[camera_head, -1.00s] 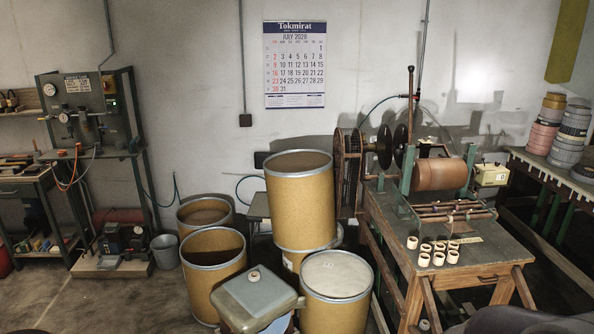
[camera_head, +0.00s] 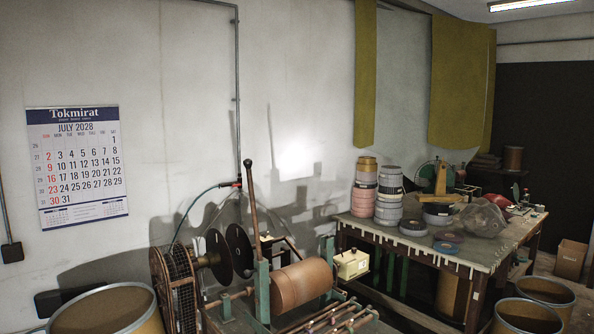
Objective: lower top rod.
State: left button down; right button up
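The winding machine stands at the bottom middle, with a large brown roller (camera_head: 301,284) between green uprights (camera_head: 263,290). Thin horizontal rods (camera_head: 335,318) lie in front of the roller, cut off by the bottom edge of the picture. I cannot tell which one is the top rod. A long brown lever (camera_head: 251,205) with a dark knob rises above the machine, tilted slightly. Dark discs (camera_head: 239,250) and a spoked wheel (camera_head: 178,290) are at its left. Neither of my grippers is in view.
A cream box (camera_head: 351,264) sits right of the roller. A long table (camera_head: 410,240) behind it carries stacked tape rolls (camera_head: 388,195). A drum (camera_head: 105,312) is at the lower left, and more drums (camera_head: 528,318) at the lower right. A calendar (camera_head: 77,165) hangs on the wall.

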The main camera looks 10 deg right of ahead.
aim_at(248, 162)
jog(key=i+j+z, duration=0.15)
jog(key=i+z, duration=0.3)
jog(key=i+j+z, duration=0.3)
jog(key=z, duration=0.15)
jog(key=i+j+z, duration=0.45)
